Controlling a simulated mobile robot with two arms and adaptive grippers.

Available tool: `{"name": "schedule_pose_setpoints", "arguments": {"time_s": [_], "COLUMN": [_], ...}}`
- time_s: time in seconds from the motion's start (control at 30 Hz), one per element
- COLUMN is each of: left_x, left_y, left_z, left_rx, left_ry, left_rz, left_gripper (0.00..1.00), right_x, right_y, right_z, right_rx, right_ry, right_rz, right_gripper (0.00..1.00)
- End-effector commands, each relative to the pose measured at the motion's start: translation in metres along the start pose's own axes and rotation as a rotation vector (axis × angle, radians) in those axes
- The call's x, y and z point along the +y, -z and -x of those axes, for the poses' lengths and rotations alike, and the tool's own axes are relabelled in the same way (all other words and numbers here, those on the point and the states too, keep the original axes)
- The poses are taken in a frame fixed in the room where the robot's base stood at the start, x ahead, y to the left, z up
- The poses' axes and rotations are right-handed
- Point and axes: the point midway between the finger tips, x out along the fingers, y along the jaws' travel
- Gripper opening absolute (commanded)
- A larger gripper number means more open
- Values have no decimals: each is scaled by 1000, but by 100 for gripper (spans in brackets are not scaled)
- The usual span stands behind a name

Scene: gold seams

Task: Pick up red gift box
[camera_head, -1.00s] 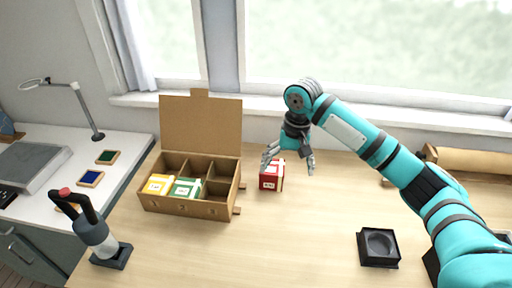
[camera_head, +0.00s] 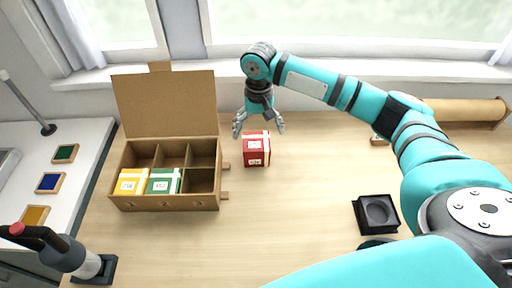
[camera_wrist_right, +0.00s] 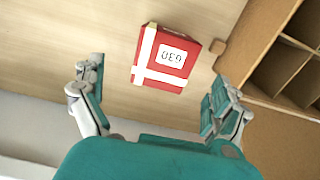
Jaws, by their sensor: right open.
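The red gift box (camera_head: 257,148) stands on the wooden table, just right of the open cardboard box. It has white ribbon bands and a white label. In the right wrist view the red gift box (camera_wrist_right: 166,57) lies beyond and between the fingertips, apart from them. My right gripper (camera_head: 259,128) is open and empty, with its fingers spread above and behind the red box. It also shows open in the right wrist view (camera_wrist_right: 155,85). My left gripper is not in view.
The divided cardboard box (camera_head: 165,204) holds a yellow box (camera_head: 131,182) and a green box (camera_head: 163,181); other compartments are empty. A black square tray (camera_head: 376,214) lies at the right. A dark handled tool (camera_head: 75,258) stands at the left. The middle table is clear.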

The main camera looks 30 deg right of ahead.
Motion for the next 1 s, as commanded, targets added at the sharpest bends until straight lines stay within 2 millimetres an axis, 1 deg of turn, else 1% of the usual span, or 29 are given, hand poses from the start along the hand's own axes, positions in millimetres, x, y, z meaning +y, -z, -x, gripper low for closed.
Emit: {"name": "schedule_pose_setpoints", "arguments": {"time_s": [0.03, 0.1, 0.27, 0.33, 0.5, 0.6, 0.7, 0.9, 0.93, 1.0], "left_x": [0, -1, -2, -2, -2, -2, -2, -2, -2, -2], "left_y": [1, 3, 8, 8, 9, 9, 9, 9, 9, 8], "left_z": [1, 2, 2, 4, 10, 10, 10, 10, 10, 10], "left_rx": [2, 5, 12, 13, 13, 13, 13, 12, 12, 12], "left_ry": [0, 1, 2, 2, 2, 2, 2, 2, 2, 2], "left_rz": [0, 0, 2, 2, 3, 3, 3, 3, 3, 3], "left_gripper": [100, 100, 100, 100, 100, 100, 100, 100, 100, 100], "right_x": [0, 0, -1, -2, -5, -5, -6, -5, -5, -5], "right_y": [0, 0, 0, 0, 0, 1, 1, 1, 1, 1], "right_z": [-8, -16, -24, -31, -57, -69, -74, -75, -75, -75], "right_rx": [-2, -1, 0, -1, -2, 0, 2, 2, 2, 1], "right_ry": [-2, -2, 0, -1, -3, -2, 0, 0, 0, 0], "right_rz": [-1, -1, 0, -1, 0, 0, 1, 1, 1, 1], "right_gripper": [100, 100, 100, 100, 100, 100, 100, 100, 97, 88]}}
